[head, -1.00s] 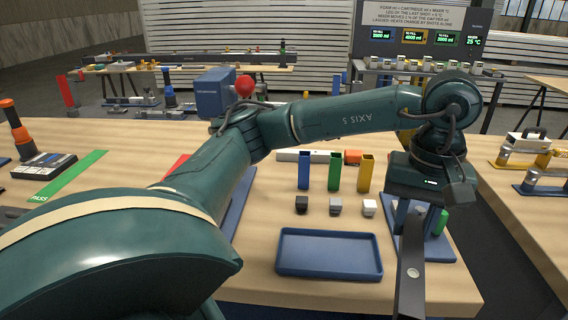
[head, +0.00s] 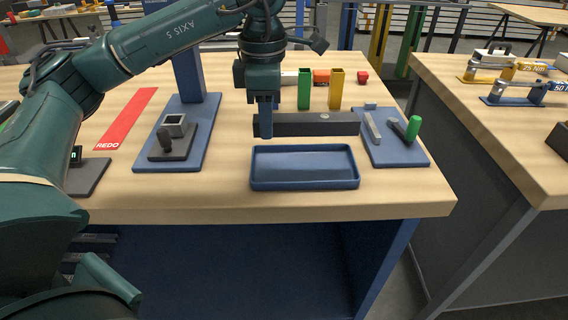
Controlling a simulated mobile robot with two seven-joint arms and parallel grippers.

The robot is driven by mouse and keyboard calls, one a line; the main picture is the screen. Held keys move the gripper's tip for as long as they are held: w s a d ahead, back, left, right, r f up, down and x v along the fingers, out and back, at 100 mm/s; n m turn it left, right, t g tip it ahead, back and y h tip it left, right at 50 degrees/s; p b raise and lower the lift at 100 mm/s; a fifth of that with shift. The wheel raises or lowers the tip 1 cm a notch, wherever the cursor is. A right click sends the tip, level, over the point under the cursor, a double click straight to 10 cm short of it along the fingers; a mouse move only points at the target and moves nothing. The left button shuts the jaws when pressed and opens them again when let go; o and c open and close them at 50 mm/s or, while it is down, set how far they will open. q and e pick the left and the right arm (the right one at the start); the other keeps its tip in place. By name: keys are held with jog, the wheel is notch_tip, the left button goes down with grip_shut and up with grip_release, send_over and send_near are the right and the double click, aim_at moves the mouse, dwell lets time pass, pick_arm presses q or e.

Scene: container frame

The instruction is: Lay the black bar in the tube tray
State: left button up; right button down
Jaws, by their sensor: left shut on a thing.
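The tube tray (head: 305,184) is a shallow blue tray, empty, near the table's front edge. The bar is apart from the tray's floor; its exact height above the table is hard to tell. My right gripper is not in view.
A green tube (head: 305,89) and a yellow tube (head: 336,90) stand behind the bar. A blue fixture plate (head: 402,153) with a green-capped part is right of the tray. Another blue base (head: 186,158) with a post stands left. A red REDO strip (head: 127,117) lies farther left.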

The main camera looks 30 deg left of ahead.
aim_at(269, 169)
pick_arm(q)
notch_tip(269, 169, down, 8)
jog(key=shift+f, duration=0.15)
dwell(0.3)
jog(key=shift+f, duration=0.1)
jog(key=o, duration=0.6)
jog(key=shift+f+b, duration=0.15)
jog(key=shift+b, duration=0.2)
jog(key=o, duration=0.4)
jog(key=shift+o, duration=0.2)
jog(key=shift+r+p, duration=0.35)
jog(key=shift+r, duration=0.4)
notch_tip(269, 169, up, 10)
jog(key=shift+f, duration=0.15)
jog(key=shift+r, duration=0.65)
